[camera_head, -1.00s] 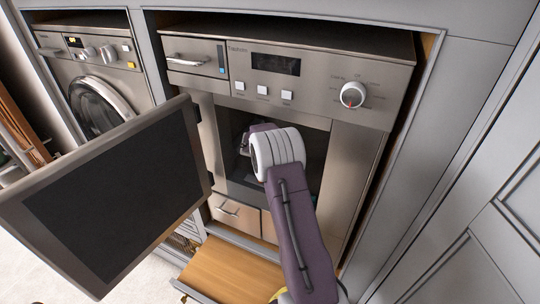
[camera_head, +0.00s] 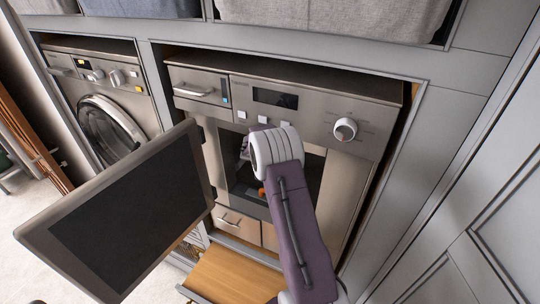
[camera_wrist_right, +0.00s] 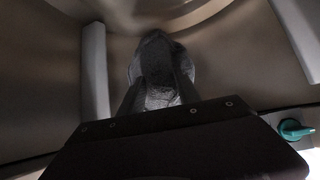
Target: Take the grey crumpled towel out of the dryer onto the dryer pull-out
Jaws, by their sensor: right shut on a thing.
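The dryer (camera_head: 375,125) stands in the middle, its door (camera_head: 130,215) swung open to the left. My right arm reaches into its opening, and the arm hides the right gripper in the head view. In the right wrist view, the grey crumpled towel (camera_wrist_right: 157,58) stands up inside the drum. My right gripper (camera_wrist_right: 158,95) is shut on it; the dark gripper body hides the lower part. The wooden dryer pull-out (camera_head: 235,275) is out below the opening, with nothing seen on its visible part. My left gripper is not in view.
A teal thing (camera_wrist_right: 294,130) lies at the right in the drum. Pale ribs (camera_wrist_right: 95,70) line the drum wall. A small orange thing (camera_head: 262,192) shows at the opening beside my arm. A washer (camera_head: 100,100) stands left; grey fabric bins (camera_head: 330,15) sit above.

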